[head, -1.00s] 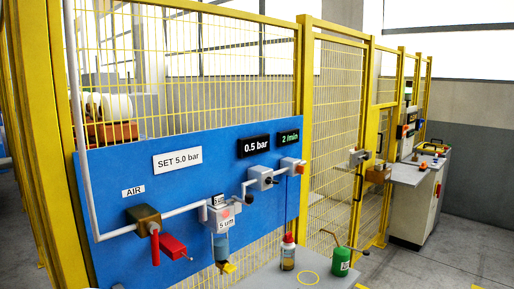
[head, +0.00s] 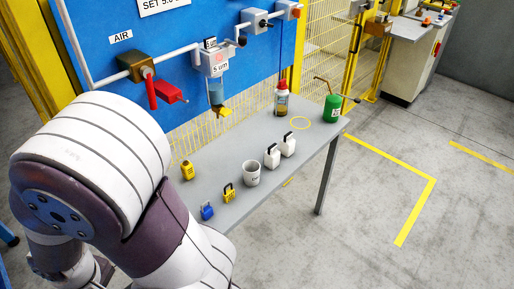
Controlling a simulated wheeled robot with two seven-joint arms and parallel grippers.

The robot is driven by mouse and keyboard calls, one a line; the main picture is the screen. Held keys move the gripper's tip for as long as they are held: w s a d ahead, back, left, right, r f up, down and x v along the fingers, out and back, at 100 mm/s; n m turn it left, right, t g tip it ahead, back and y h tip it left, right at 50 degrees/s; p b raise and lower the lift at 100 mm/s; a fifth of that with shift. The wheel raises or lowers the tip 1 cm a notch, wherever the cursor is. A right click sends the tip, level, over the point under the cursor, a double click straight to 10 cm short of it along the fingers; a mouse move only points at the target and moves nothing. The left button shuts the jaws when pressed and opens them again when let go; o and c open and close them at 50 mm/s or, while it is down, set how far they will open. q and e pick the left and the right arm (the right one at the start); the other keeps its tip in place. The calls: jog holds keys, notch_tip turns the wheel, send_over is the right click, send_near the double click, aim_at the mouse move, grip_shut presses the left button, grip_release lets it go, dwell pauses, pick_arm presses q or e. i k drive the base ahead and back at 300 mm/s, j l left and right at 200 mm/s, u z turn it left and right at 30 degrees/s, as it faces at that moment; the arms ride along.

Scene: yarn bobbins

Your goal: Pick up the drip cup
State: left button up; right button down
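A white cup (head: 252,174), which looks like the drip cup, stands upright on the grey table (head: 234,147) in the head view. A small dark label shows on its front, too small to read. My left arm fills the lower left of the view, to the left of the cup and apart from it in the picture. Neither my left nor my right gripper is visible.
Near the cup are a blue padlock (head: 207,211), a yellow padlock (head: 229,193), a yellow item (head: 187,171) and two white items with dark tops (head: 271,157). A bottle (head: 281,100) and green can (head: 332,108) stand farther back. A blue panel (head: 185,55) rises behind.

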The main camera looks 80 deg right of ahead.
aim_at(252, 168)
jog(key=z, duration=2.65)
jog(key=i+l+z, duration=0.3)
jog(key=i, duration=0.25)
jog(key=i+z, duration=0.3)
jog(key=i, duration=0.25)
